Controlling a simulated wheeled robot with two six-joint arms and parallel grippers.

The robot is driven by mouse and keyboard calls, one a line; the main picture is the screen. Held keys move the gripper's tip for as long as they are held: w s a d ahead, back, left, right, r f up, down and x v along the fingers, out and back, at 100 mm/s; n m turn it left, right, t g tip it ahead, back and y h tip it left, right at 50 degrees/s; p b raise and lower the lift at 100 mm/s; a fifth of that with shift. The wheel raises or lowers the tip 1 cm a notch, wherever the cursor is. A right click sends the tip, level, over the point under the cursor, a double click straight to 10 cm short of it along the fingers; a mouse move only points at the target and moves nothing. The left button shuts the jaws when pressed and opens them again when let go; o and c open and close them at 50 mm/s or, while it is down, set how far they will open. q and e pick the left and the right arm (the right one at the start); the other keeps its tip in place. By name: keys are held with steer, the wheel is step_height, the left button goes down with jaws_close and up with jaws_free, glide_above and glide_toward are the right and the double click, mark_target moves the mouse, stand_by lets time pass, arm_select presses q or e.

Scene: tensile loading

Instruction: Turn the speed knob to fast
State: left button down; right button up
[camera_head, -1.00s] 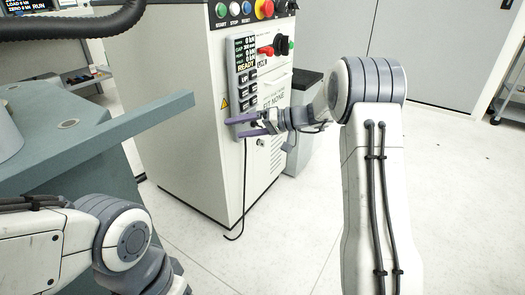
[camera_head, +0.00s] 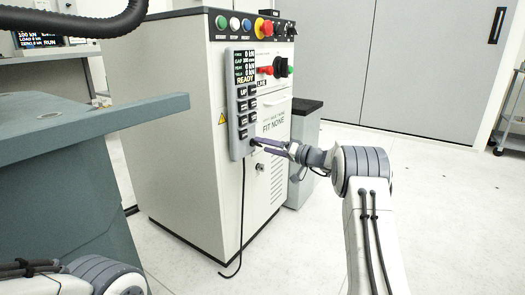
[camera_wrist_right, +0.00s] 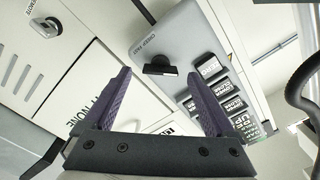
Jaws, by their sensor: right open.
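The grey control pendant (camera_head: 240,118) hangs upright on the cabinet side, with a lit display and rows of dark buttons. The black speed knob (camera_wrist_right: 160,66) shows in the right wrist view at the pendant's end, beside small lettering that reads like "CREEP FAST". In the head view the knob is small and partly hidden by the fingers. My right gripper (camera_head: 258,145) is open at the pendant's lower end. In the right wrist view its two purple fingers (camera_wrist_right: 166,88) stand on either side of the knob, with no clear contact. My left gripper is outside the view.
The white cabinet (camera_head: 190,150) carries buttons, a red-and-yellow emergency stop (camera_head: 264,27), and red and black handles (camera_head: 280,67). A black cable (camera_head: 241,220) hangs below the pendant. A grey-green bench (camera_head: 60,170) stands left.

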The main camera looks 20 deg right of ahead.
steer(key=shift+x, duration=1.05)
steer(key=shift+c, duration=0.3)
steer(key=c, duration=1.3)
